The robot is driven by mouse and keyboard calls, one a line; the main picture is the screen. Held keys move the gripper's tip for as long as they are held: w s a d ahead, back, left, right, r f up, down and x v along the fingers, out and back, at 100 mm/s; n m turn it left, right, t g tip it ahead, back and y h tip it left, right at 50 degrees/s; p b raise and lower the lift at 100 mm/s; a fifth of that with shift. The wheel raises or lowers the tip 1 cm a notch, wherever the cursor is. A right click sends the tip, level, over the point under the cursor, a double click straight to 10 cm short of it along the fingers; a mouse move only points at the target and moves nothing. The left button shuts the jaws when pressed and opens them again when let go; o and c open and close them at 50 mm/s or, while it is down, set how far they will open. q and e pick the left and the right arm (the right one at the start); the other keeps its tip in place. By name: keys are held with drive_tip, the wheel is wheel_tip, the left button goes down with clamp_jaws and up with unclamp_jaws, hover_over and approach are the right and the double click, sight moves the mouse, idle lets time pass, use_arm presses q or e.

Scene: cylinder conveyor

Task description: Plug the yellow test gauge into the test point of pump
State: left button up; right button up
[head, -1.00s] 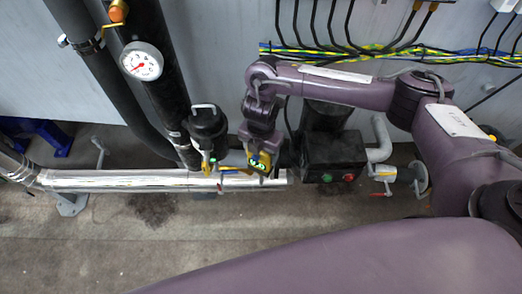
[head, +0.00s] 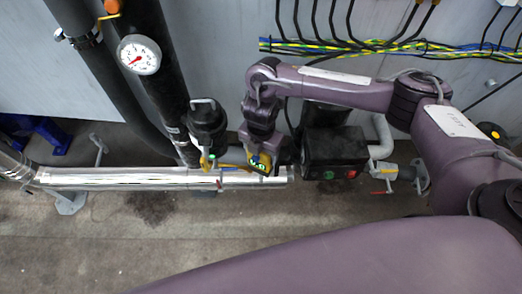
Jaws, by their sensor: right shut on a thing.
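My right gripper (head: 262,170) is shut on the yellow test gauge (head: 257,159), a small yellow body with a bright greenish display. It is held just above or beside the silver-wrapped pipe (head: 120,178); contact cannot be told. The pump (head: 335,148) is the black unit with a black box bearing a green and a red button, just right of the gripper. Its test point cannot be made out; the gripper and pipework may hide it. My left gripper is not in view.
A black canister with a handle (head: 207,118) and a small yellow fitting (head: 207,162) stand close left of the gripper. A white dial gauge (head: 138,55) sits on a thick black pipe. A valve with a red lever (head: 383,180) is at right. The floor in front is bare.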

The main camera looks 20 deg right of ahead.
drive_tip(key=shift+f+b, duration=0.35)
drive_tip(key=shift+f, duration=0.2)
drive_tip(key=o, duration=1.3)
drive_tip(key=shift+c, duration=0.2)
wheel_tip(320, 180, up, 8)
drive_tip(key=shift+f+p, duration=0.1)
drive_tip(key=shift+p, duration=0.6)
